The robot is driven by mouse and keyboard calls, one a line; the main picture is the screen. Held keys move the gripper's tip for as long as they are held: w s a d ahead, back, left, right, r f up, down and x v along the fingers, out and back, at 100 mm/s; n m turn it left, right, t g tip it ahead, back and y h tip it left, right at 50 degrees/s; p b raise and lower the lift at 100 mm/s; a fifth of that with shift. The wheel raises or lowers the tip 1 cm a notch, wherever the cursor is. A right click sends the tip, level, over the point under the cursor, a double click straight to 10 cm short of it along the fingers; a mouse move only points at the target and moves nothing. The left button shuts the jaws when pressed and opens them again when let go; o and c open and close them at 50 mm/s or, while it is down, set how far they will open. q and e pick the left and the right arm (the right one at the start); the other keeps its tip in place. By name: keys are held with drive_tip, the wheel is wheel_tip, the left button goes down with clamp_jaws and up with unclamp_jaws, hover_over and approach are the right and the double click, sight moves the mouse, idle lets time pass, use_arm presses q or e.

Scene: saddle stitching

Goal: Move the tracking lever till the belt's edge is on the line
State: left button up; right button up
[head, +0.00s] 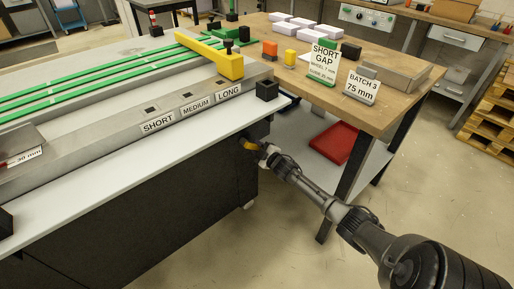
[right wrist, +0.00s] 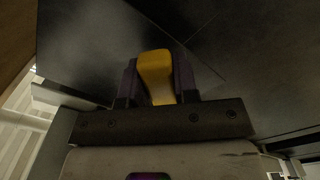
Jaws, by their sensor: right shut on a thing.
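My right gripper (head: 260,148) reaches in below the right end of the machine's bench. In the right wrist view my right gripper (right wrist: 154,85) is shut on a yellow lever (right wrist: 155,68), with a dark finger on each side of it. A bit of the yellow lever (head: 249,144) also shows in the head view against the machine's dark side. Green belts (head: 95,75) run along the top of the machine at the left. I cannot make out a tracking line beside a belt edge. My left gripper is not in view.
A yellow arm (head: 212,54) lies across the belts. Plates marked SHORT, MEDIUM and LONG (head: 228,92) sit on the machine's front. A wooden table (head: 385,118) with signs and blocks stands behind, a red tray (head: 335,142) on its lower shelf.

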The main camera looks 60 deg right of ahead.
clamp_jaws()
drive_tip(key=shift+d+r+n+p, duration=0.15)
drive_tip(key=shift+r+n+p, duration=0.35)
drive_tip(key=shift+p, duration=0.3)
drive_tip(key=shift+s+d+n, duration=0.1)
drive_tip(key=shift+d+n, duration=0.05)
drive_tip(key=shift+n, duration=0.35)
drive_tip(key=o, duration=0.6)
unclamp_jaws()
